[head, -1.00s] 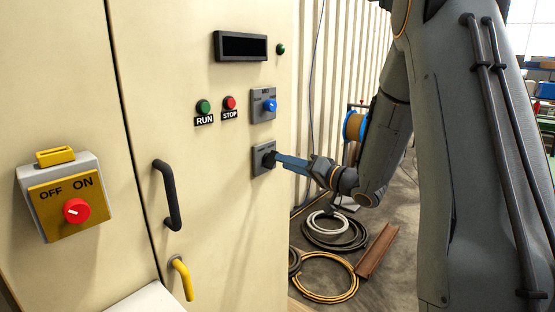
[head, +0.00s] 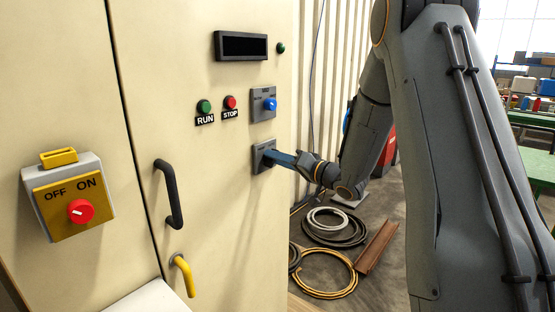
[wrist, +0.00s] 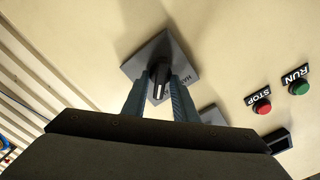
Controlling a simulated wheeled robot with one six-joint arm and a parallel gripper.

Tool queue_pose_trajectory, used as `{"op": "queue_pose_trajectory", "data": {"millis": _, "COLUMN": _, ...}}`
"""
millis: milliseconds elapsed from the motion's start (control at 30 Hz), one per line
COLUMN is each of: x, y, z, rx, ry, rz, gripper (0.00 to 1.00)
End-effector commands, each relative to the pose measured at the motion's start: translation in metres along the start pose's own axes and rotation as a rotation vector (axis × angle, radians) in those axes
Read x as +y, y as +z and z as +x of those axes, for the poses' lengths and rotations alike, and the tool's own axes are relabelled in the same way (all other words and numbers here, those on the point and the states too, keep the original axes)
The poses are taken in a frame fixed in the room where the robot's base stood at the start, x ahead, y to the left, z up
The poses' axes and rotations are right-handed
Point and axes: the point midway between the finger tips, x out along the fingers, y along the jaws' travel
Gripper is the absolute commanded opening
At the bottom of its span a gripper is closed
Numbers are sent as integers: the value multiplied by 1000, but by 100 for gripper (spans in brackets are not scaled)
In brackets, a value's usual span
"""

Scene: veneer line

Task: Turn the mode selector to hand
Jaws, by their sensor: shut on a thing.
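The mode selector is a black knob (wrist: 159,80) on a square grey plate (head: 264,156), low on the right part of the cream cabinet door. Lettering on the plate in the wrist view looks like the start of "HAND"; the rest is hidden. My gripper (head: 273,157) reaches in from the right. Its two blue-grey fingers (wrist: 158,92) stand one on each side of the knob and are shut on it. A white line shows on the knob between the fingers. In the head view the fingers hide most of the knob.
Just above is a blue knob (head: 270,104) on its own plate. Green RUN (head: 204,106) and red STOP (head: 230,102) buttons sit to its left. A black handle (head: 168,194) and a red OFF/ON switch (head: 80,211) are farther left. Coiled hoses (head: 328,273) lie on the floor.

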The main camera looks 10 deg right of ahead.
Motion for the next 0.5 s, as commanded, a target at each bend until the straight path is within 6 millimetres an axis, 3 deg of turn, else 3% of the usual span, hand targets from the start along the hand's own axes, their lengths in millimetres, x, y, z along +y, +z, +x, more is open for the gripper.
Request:
{"op": "queue_pose_trajectory", "data": {"millis": 267, "x": 1, "y": 0, "z": 0, "rx": 1, "ry": 1, "rz": -85, "gripper": 4}}
{"op": "queue_pose_trajectory", "data": {"millis": 500, "x": 0, "y": 1, "z": 0, "rx": 1, "ry": 2, "rz": -266, "gripper": 4}}
